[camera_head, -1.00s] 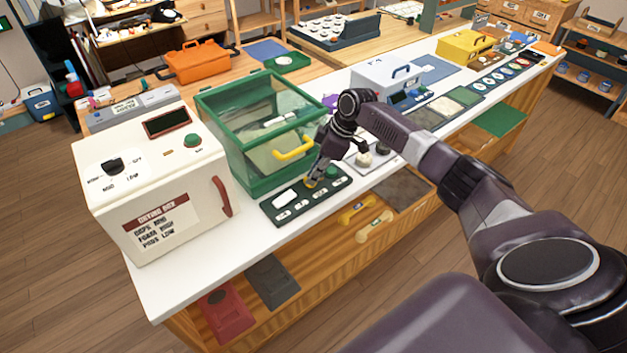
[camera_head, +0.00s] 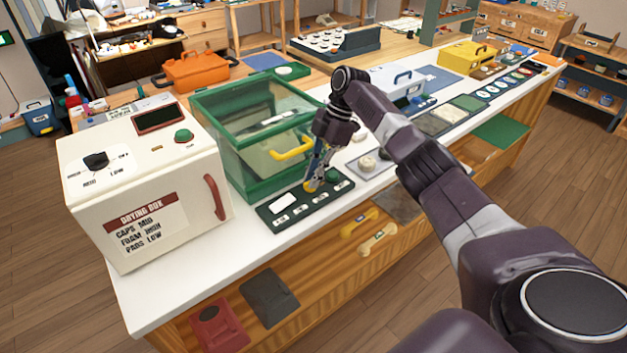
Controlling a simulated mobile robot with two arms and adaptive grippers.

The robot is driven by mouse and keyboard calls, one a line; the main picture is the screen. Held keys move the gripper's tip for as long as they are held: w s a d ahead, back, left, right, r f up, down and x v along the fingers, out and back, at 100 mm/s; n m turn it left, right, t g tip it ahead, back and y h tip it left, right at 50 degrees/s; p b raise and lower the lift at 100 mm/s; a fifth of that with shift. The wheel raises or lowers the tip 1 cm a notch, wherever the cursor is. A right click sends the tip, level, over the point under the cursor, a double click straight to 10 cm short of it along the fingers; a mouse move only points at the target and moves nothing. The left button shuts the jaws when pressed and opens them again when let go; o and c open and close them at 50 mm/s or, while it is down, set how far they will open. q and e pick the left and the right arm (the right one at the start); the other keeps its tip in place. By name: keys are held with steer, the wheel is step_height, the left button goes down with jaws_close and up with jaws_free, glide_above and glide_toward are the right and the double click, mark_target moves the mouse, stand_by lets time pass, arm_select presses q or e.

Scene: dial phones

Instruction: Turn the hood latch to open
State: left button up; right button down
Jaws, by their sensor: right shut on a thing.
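The hood (camera_head: 222,122) is a green-framed clear box with a yellow handle (camera_head: 291,148) on its front; its front looks closed. A dark green panel (camera_head: 268,222) lies on the white counter before it, with a white block (camera_head: 283,203), small white labels and a green knob (camera_head: 333,174). A small yellow latch piece (camera_head: 309,188) stands on this panel. My right gripper (camera_head: 315,182) points down at the panel and is shut on the yellow latch piece, which its fingers partly hide. Its turn angle is hard to tell. My left gripper is out of view.
A white drying box (camera_head: 145,180) with a red handle stands left of the hood. A light panel with a round knob (camera_head: 368,163) lies to the right of the gripper. The counter's front edge (camera_head: 240,255) is clear.

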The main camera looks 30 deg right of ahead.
stand_by(0.4)
steer(key=c, duration=2)
jaws_free()
